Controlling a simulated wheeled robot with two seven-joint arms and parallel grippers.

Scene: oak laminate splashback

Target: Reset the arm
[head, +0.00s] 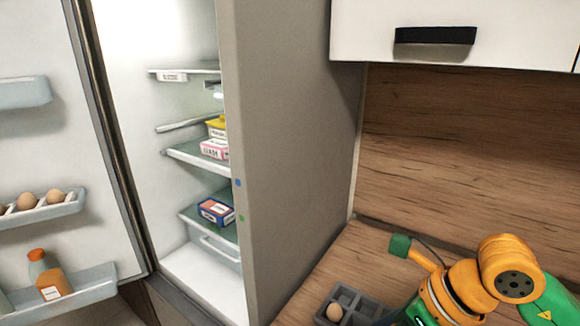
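My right arm comes in at the lower right, orange and green, over the counter. An orange part with a green tip (412,252) points left from it and may be a finger of my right gripper. A second finger cannot be made out, so its opening is unclear. Nothing is seen held. My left gripper is not in view. An egg (334,312) sits in a grey egg tray (369,308) on the counter, just left of my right arm.
The fridge (297,130) stands open, its door (50,140) swung left. Its shelves hold a white-pink box (214,149), a yellow item (217,122) and a blue-red box (216,211). Door racks hold eggs (54,196) and an orange-capped bottle (47,276). A white cabinet (460,20) hangs above.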

